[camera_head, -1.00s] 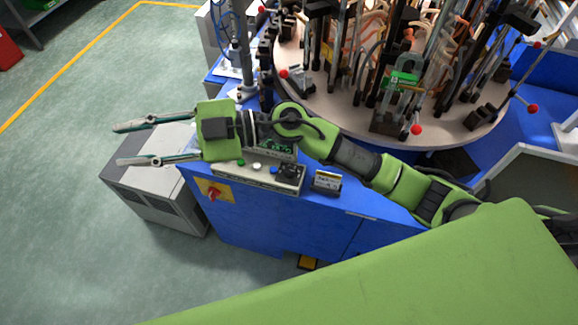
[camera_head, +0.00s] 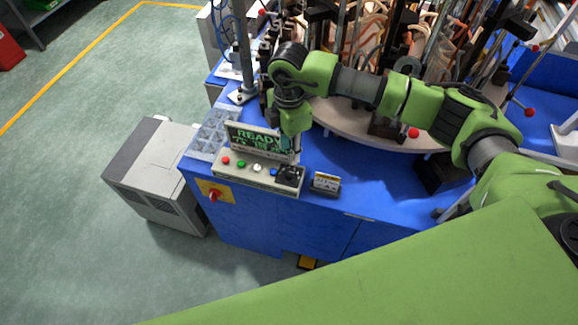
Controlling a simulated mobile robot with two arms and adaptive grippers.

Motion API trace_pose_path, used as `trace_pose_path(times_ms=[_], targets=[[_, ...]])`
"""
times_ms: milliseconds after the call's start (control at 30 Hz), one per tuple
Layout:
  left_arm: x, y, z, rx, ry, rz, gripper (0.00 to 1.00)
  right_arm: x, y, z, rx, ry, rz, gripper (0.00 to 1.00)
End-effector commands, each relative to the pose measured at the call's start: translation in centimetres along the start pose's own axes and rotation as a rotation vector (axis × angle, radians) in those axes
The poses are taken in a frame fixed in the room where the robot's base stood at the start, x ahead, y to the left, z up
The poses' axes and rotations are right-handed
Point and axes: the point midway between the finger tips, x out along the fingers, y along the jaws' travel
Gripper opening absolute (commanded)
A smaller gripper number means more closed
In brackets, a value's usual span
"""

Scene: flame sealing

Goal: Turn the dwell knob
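The control panel (camera_head: 240,176) stands at the front edge of the blue machine, with a row of coloured buttons and a display (camera_head: 252,140) that reads READY. A black knob (camera_head: 288,174) sits at the panel's right end; it looks like the dwell knob, but its marking is too small to read. My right gripper (camera_head: 294,152) points down just behind and above this knob and appears apart from it. Its fingers are seen nearly edge-on and partly hidden, so their opening is unclear. My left gripper is not in view.
A red switch (camera_head: 214,195) on a yellow plate is on the machine's front. The round table (camera_head: 350,122) with rods and tubes lies behind my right arm. A grey metal tray (camera_head: 208,138) is left of the display.

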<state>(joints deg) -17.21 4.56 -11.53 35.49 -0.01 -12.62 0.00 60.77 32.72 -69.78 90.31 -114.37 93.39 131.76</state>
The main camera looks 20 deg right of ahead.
Motion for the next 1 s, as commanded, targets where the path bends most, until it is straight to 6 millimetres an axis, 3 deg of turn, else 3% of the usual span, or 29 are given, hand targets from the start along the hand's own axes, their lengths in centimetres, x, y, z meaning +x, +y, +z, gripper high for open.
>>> trace_pose_path(times_ms=[200,433,600,900,1000], targets=[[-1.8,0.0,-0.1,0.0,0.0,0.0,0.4,4.6,-0.2,-0.1,-0.001,0.001,-0.005,0.29],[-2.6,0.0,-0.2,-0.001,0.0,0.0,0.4,8.4,-0.1,-0.1,-0.002,0.003,-0.002,0.29],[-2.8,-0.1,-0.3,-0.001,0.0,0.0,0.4,9.6,0.0,-0.1,-0.003,0.003,0.0,0.29],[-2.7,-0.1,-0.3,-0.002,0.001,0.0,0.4,9.9,0.0,-0.1,-0.003,0.003,0.001,0.29],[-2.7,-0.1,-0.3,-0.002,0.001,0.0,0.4,9.8,0.0,-0.1,-0.003,0.003,0.0,0.03]])
